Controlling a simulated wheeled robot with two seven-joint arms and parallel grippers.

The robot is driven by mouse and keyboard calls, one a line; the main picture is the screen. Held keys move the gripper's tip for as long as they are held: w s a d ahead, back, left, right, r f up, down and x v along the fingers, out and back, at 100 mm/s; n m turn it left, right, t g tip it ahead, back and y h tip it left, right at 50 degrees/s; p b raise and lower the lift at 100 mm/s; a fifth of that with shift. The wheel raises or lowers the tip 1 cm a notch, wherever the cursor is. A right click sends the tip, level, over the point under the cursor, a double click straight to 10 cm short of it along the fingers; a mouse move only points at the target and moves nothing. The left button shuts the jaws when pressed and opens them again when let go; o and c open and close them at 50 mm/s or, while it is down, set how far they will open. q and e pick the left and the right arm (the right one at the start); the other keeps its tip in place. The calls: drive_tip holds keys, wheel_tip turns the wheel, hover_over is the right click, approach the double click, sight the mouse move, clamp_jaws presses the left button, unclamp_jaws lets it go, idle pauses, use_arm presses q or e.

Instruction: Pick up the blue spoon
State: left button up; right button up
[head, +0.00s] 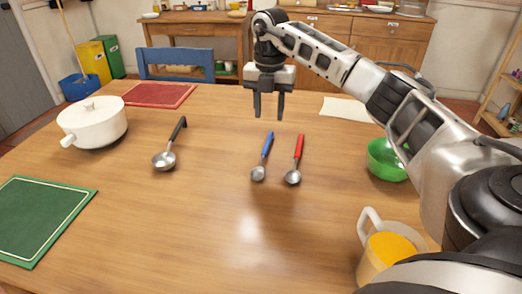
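The blue spoon (262,157) lies on the wooden table near the middle, its blue handle pointing away from me and its metal bowl toward me. My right gripper (268,112) hangs above the table just beyond the end of the blue handle, pointing down. Its two dark fingers are apart with nothing between them, and it does not touch the spoon. My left gripper does not show in the head view.
A red-handled spoon (296,160) lies close to the right of the blue one. A black-handled ladle (168,147) and white pot (92,122) stand left. A green bowl (385,160) and orange-filled mug (386,255) are right, near my arm. Front middle table is clear.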

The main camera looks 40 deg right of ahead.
hover_over(265, 149)
drive_tip(key=f, duration=0.6)
drive_tip(key=shift+s+d, duration=0.25)
drive_tip(key=shift+s, duration=0.05)
drive_tip(key=shift+w+a+f+b, duration=0.1)
drive_tip(key=shift+w+f+b, duration=0.1)
drive_tip(key=shift+f, duration=1.15)
drive_tip(key=shift+w+a+f+b, duration=0.1)
drive_tip(key=shift+f+b, duration=0.1)
drive_tip(key=shift+f, duration=1.15)
clamp_jaws()
